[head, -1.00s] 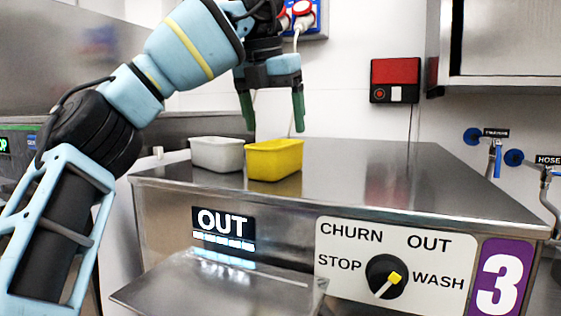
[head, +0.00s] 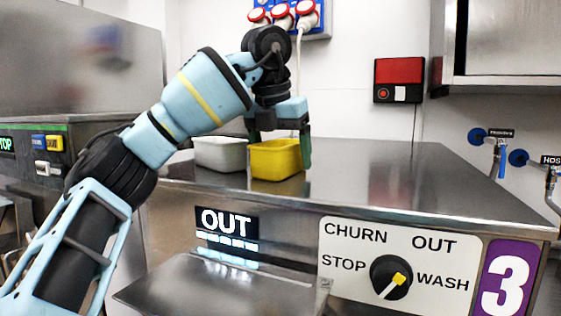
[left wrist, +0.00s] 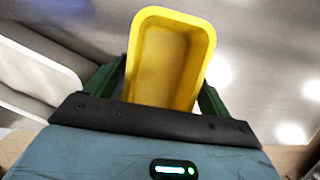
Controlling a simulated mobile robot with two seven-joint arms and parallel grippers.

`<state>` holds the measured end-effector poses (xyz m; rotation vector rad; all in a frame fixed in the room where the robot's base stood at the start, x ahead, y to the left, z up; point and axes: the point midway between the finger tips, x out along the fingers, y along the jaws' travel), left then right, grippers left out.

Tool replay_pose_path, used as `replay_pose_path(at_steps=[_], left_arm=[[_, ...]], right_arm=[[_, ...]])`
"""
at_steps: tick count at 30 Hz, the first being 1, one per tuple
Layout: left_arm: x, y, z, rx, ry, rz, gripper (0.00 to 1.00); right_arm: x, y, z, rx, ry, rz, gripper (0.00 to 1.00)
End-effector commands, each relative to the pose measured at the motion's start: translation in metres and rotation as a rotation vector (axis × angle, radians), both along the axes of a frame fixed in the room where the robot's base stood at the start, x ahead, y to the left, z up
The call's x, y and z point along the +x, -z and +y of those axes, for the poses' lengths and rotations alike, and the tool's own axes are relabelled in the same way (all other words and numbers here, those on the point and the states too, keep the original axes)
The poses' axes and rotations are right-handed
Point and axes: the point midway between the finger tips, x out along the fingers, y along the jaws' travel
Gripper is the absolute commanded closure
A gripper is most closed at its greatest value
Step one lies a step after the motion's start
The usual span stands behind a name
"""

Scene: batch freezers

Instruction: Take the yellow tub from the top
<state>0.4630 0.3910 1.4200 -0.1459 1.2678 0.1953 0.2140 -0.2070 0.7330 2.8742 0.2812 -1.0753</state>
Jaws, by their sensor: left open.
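The yellow tub (head: 276,160) stands upright on the steel top of the freezer (head: 400,180), near its left front edge. In the left wrist view the same tub (left wrist: 167,62) appears empty and lies between the two green fingers. My left gripper (head: 280,150) points down over the tub with its fingers open, one to each side. The right finger shows beside the tub's right end; the left finger is mostly hidden behind the tub. I cannot tell whether the fingers touch it. My right gripper is in no view.
A white tub (head: 220,154) stands close to the left of the yellow tub. The steel top to the right is clear. A steel shelf (head: 215,285) juts out below at the front, beside the dial panel (head: 398,265). Red plugs (head: 283,14) hang on the wall behind.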

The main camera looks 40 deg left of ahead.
Motion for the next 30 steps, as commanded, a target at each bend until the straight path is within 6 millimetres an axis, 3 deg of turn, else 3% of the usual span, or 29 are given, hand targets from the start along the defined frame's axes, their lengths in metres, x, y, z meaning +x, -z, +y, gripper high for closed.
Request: replay_pose_path(at_steps=[11,20,30], left_arm=[[0.0013,0.0053,0.0005,0.000,-0.001,-0.003,0.18],[0.0013,0.0053,0.0005,0.000,-0.001,-0.002,0.57],[0.0013,0.0035,0.0003,0.000,-0.001,-0.003,0.60]], right_arm=[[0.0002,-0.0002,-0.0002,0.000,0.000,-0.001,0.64],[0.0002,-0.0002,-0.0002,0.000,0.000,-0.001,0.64],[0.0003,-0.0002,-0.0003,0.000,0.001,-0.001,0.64]])
